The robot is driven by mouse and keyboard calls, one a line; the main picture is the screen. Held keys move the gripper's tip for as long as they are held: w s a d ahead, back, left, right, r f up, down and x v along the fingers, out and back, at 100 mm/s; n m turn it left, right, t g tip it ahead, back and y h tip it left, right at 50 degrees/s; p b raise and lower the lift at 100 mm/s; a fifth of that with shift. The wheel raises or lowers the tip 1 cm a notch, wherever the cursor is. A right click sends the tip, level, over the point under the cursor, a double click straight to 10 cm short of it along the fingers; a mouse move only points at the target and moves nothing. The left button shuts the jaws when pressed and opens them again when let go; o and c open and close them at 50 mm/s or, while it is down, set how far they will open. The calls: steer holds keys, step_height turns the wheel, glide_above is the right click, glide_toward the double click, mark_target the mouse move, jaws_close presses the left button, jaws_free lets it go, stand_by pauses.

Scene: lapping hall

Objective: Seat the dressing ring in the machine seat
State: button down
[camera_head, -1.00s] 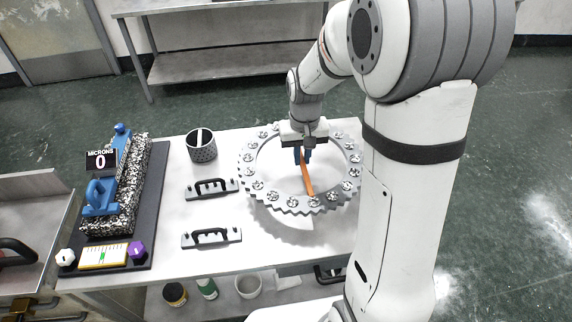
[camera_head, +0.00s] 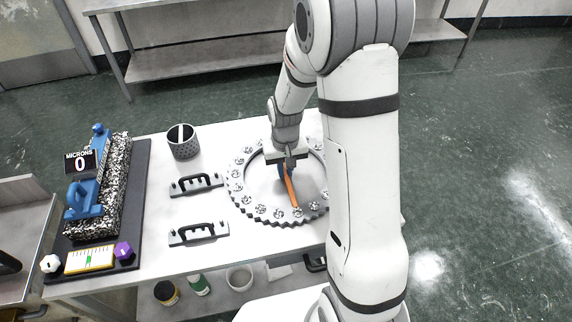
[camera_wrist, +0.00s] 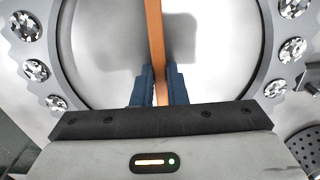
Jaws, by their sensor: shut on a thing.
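The dressing ring (camera_head: 270,212) is a large grey toothed ring set with several speckled round pellets, with an orange bar (camera_head: 291,190) across it. It is level over the right part of the white table; I cannot tell whether it touches the top. My gripper (camera_head: 284,172) points down inside the ring, its blue fingers shut on the orange bar. In the wrist view the bar (camera_wrist: 155,35) runs between the fingertips (camera_wrist: 160,84), and the ring (camera_wrist: 46,88) curves on both sides. My arm hides the ring's right side. I cannot make out the machine seat.
Two black-handled grey pieces (camera_head: 198,233) and a perforated cup (camera_head: 184,148) stand left of the ring. A speckled block (camera_head: 110,190) with blue fittings and a microns display (camera_head: 80,162) lies on a dark mat at left. Open green floor (camera_head: 480,180) lies to the right.

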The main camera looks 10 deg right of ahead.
steer(key=c, duration=1.5)
jaws_free()
steer(key=shift+f, duration=0.1)
steer(key=shift+o, duration=0.2)
